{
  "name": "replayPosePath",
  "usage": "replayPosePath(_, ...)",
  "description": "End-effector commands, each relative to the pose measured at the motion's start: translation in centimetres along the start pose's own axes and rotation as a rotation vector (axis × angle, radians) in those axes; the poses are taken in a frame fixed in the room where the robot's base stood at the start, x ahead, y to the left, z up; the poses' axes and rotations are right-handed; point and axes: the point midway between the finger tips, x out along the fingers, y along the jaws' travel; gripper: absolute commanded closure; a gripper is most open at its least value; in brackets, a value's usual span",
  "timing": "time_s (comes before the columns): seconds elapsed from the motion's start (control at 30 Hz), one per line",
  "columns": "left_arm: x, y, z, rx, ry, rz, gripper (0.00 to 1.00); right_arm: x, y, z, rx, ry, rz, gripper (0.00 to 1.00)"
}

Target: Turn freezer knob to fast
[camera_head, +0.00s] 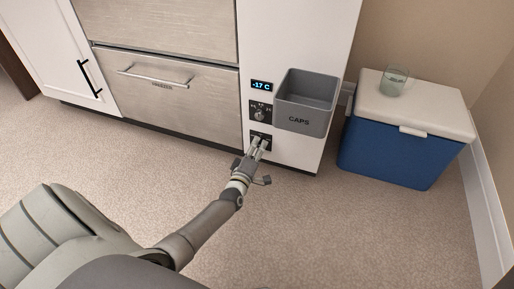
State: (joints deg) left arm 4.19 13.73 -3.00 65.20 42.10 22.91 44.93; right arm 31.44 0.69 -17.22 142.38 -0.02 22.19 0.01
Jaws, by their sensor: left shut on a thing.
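The freezer drawer (175,105) is brushed metal with a bar handle, in the middle left. To its right, a white panel carries a display (262,86) reading -17 C. Below it is a black dial plate with an upper knob (260,115) and small markings around it. A second black plate (253,134) sits lower on the panel. My left gripper (259,144) reaches up to this lower plate and is shut on the lower knob, which its fingers mostly hide. The lower plate's markings are too small and covered to read. My right gripper is not in view.
A grey bin (305,122) marked CAPS juts from the panel, right of the knobs and close to my left gripper. A blue cooler (385,153) with a white lid stands to the right, a glass (394,82) on top. The carpet (340,235) in front is clear.

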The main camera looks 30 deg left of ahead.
Motion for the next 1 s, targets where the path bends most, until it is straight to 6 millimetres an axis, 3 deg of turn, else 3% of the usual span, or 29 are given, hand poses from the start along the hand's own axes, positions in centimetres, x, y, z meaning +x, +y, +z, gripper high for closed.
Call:
replayPosePath(0.17, -0.1, -0.1, 0.2, 0.0, -0.003, -0.002, 0.96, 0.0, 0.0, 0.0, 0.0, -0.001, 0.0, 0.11)
replayPosePath(0.2, -0.1, -0.1, 0.2, 0.0, -0.003, -0.002, 0.7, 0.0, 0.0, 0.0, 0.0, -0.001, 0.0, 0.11)
replayPosePath(0.37, -0.1, -0.1, 0.1, 0.0, -0.002, -0.002, 0.5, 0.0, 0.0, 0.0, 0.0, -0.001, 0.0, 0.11)
replayPosePath(0.77, -0.4, -0.1, 0.1, -0.001, -0.001, -0.001, 0.49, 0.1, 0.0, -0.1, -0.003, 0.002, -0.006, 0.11)
replayPosePath(1.0, -3.3, -0.2, 0.1, -0.002, -0.002, -0.003, 0.49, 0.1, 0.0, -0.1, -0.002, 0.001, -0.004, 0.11)
